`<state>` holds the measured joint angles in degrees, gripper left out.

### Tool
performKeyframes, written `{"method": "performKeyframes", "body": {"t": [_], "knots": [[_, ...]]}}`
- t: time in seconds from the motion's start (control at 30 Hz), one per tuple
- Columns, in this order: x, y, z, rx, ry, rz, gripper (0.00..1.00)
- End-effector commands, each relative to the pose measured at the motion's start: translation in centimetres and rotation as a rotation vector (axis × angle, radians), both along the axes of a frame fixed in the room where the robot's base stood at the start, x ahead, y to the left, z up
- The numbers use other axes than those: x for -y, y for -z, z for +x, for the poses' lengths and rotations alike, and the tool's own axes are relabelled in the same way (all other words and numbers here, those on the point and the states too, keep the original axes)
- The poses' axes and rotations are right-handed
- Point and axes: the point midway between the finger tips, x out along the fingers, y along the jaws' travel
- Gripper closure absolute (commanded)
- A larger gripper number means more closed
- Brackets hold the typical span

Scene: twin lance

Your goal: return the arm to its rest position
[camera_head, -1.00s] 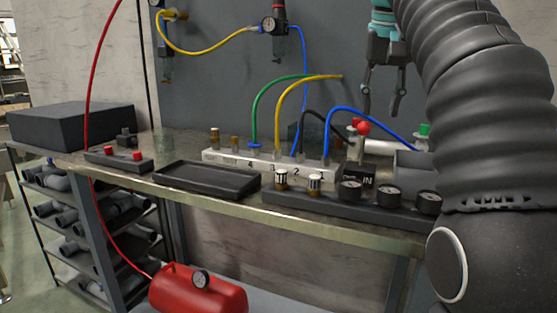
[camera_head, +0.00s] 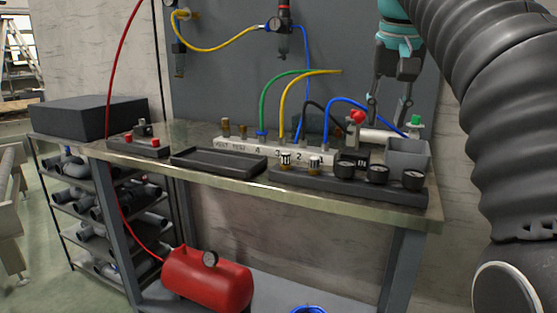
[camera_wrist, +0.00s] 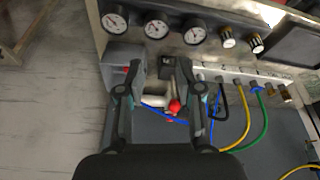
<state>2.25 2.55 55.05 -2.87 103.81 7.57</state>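My gripper (camera_head: 387,112) hangs over the right part of the workbench in the head view, with its fingers pointing down. Its two fingers are apart and nothing is between them. In the wrist view my gripper (camera_wrist: 161,72) is also open and empty, with the red knob (camera_wrist: 174,106) seen beyond the fingers. My dark ribbed arm fills the right side of the head view. In the head view the red knob (camera_head: 358,117) is close beneath the gripper; I cannot tell the exact gap.
The workbench (camera_head: 330,206) carries a white manifold (camera_head: 232,146) with coloured hoses, a gauge strip (camera_head: 335,184), an empty black tray (camera_head: 215,164) and a grey bin (camera_head: 408,158). A red air tank (camera_head: 207,280) is on the lower shelf. Floor shows at left.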

Motion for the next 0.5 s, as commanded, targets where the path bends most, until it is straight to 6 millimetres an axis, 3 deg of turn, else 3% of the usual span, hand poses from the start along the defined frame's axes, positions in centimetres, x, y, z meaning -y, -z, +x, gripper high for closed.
{"method": "performKeyframes", "body": {"t": [0.27,0.5], "knots": [[-0.6,3.6,-2.6,0.027,-0.04,-0.005,0.65],[-1.3,9.6,-6.4,0.064,-0.087,-0.009,0.65]]}}
